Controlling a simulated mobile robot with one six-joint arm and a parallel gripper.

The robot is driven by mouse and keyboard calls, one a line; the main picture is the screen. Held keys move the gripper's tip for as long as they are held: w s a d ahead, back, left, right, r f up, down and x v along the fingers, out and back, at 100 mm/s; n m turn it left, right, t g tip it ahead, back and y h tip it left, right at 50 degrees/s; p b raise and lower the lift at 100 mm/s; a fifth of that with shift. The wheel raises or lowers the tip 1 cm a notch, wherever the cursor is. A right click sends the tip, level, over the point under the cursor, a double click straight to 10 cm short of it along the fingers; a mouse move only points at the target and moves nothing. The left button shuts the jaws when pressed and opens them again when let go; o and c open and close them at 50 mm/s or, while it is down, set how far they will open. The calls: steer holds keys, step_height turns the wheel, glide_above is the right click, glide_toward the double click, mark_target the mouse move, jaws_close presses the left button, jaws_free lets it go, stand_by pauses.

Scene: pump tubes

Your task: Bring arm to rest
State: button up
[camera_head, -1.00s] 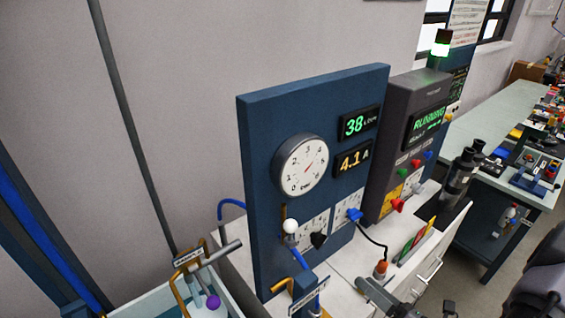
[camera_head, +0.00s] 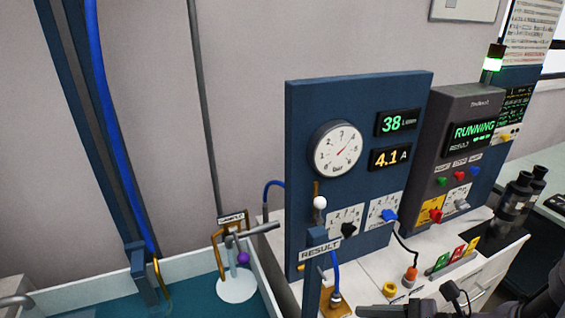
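Dark parts that look like my arm (camera_head: 540,303) show at the lower right corner, cut off by the frame edge. The blue panel (camera_head: 300,180) stands upright with a round gauge (camera_head: 335,149) and lit displays reading 38 and 4.1 A.
A white-walled tank (camera_head: 85,288) with teal water is at lower left, with a blue hose (camera_head: 100,110) above it. A RESULT sign (camera_head: 320,249) stands at its right. Coloured cards (camera_head: 457,255) and dark cylinders (camera_head: 520,195) are on the right bench.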

steer(key=s+a+r+n+h+b, duration=0.2)
steer(key=n+h, duration=0.3)
steer(key=n, duration=0.5)
steer(key=s+a+r+n+h+b, duration=0.3)
steer(key=s+a+n+h, duration=0.1)
steer(key=n, duration=0.6)
steer(key=shift+s+a+t+h+b, duration=0.3)
steer(key=shift+a+h+b, duration=0.1)
steer(key=shift+a+h, duration=0.25)
steer(key=shift+w+r, duration=0.1)
stand_by(0.8)
